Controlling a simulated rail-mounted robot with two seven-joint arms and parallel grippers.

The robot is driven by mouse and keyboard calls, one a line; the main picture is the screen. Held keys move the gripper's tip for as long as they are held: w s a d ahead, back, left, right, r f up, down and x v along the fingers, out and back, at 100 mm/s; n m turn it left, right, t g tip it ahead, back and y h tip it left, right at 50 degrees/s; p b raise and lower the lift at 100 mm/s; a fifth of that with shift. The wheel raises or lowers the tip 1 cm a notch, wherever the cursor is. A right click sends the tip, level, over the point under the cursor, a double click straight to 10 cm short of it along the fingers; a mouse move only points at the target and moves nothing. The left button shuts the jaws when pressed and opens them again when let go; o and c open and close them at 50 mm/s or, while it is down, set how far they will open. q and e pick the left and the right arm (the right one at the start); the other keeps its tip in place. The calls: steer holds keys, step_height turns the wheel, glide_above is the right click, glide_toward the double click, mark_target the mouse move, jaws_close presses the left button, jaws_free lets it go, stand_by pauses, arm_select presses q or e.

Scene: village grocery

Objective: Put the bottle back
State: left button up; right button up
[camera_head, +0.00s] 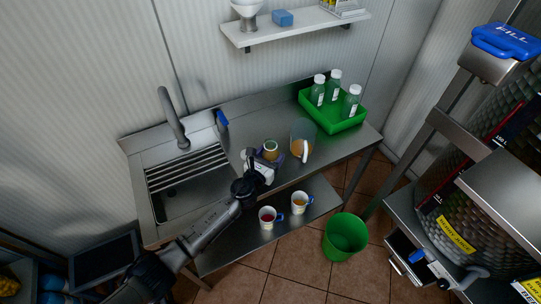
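Three clear bottles with white caps stand upright in a green tray (345,124) at the right end of the steel counter: a left one (318,92), a back one (333,86) and a right one (351,103). My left gripper (266,156) is over the counter, right of the sink. Its fingertips are at a small round item (271,148) with a greenish rim and tan centre. I cannot tell whether they grip it or only stand beside it. A clear jug (302,139) with orange contents stands just to the right. My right gripper is not in view.
The sink (182,190) with a tap (172,118) is left. Two mugs, one with red (267,218) and one with orange contents (300,203), stand on the lower shelf. A green bin (345,238) is on the floor; a steel tank (455,225) is right.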

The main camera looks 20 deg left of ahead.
arm_select(q)
steer(key=o, duration=0.4)
steer(key=shift+r, duration=0.15)
steer(key=shift+s+p, duration=0.2)
steer(key=shift+p, duration=0.1)
steer(key=s, duration=0.3)
steer(key=s+a+p, duration=0.1)
steer(key=s, duration=0.6)
steer(key=shift+s+a+p, duration=0.25)
steer(key=shift+a+p, duration=0.05)
steer(key=shift+p, duration=0.1)
steer(key=shift+s, duration=0.5)
